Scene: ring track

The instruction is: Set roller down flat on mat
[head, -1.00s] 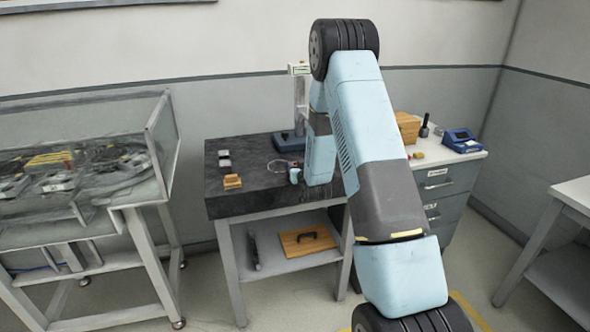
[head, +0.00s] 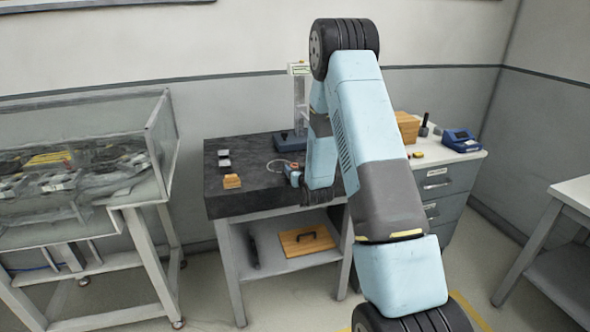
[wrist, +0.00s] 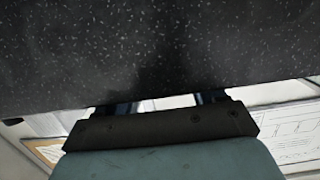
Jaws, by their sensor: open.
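My gripper (wrist: 168,101) shows in the wrist view as two dark fingers, set apart, at the edge of its housing. No object is seen between them. In the head view my arm's end is low over the right part of a dark speckled bench top (head: 245,198). A thin pale ring outline (head: 278,165) lies beside it on the left, with a small blue and orange piece (head: 294,176) close against my arm. I cannot make out the roller for sure, nor a mat apart from the dark top. My arm hides the bench's right side.
Small grey blocks (head: 223,158) and a tan block (head: 232,181) sit on the bench's left. A blue-based stand (head: 290,141) is behind. A glass-walled case (head: 75,160) stands left. A drawer cabinet (head: 440,185) with a wooden box (head: 407,127) stands right.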

